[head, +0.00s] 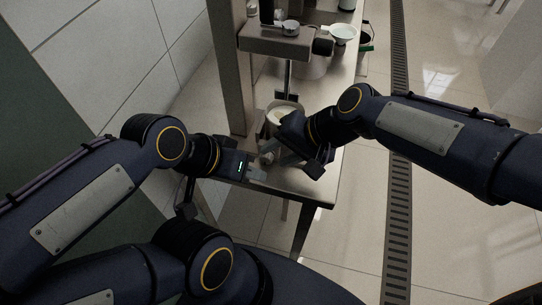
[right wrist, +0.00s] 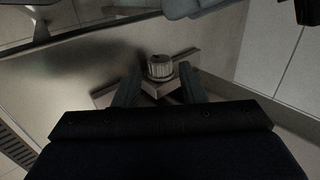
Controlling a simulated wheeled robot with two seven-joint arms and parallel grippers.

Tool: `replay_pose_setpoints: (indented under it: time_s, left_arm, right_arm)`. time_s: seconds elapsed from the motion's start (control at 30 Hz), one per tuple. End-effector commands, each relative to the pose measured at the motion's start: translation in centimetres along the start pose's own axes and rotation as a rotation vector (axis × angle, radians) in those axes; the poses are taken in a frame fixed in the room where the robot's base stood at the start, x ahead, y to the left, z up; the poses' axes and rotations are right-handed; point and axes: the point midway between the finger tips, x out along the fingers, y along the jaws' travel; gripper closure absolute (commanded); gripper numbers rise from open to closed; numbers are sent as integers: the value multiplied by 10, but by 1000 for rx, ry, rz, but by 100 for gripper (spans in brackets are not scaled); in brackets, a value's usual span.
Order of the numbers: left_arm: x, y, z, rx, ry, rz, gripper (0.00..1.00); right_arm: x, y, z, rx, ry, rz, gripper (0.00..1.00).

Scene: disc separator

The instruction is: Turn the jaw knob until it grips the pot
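The pot (head: 281,113) stands upright on the metal bench, with a pale round top, partly hidden by my right gripper. The jaw knob (right wrist: 160,67) is a small ribbed grey cylinder on a metal block in the right wrist view. My right gripper (right wrist: 159,70) is open, with one finger on each side of the knob and a visible gap to each. In the head view my right gripper (head: 287,158) reaches down in front of the pot. My left gripper (head: 257,174) is low at the bench's near edge, close to it; its finger opening is unclear.
The metal bench (head: 312,187) has a bare near right corner. The separator's column and head (head: 278,40) rise behind the pot. A white bowl (head: 343,33) stands farther back.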

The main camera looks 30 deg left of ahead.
Motion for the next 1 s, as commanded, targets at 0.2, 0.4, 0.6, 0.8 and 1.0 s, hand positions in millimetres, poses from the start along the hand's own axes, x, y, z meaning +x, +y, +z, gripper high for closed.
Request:
replay_pose_setpoints:
  time_s: [0.2,0.4,0.6,0.8,1.0]
  left_arm:
    - [1,-1,1,0,0,0,64]
    - [1,-1,1,0,0,0,64]
    - [1,-1,1,0,0,0,64]
    - [1,-1,1,0,0,0,64]
    - [-5,2,-2,0,0,0,64]
  right_arm:
    - [28,0,0,0,-2,1,63]
    - [33,0,0,-2,1,0,63]
    - [33,0,0,-1,1,0,68]
    - [33,0,0,-1,1,0,94]
    - [31,-2,0,0,-1,15,94]
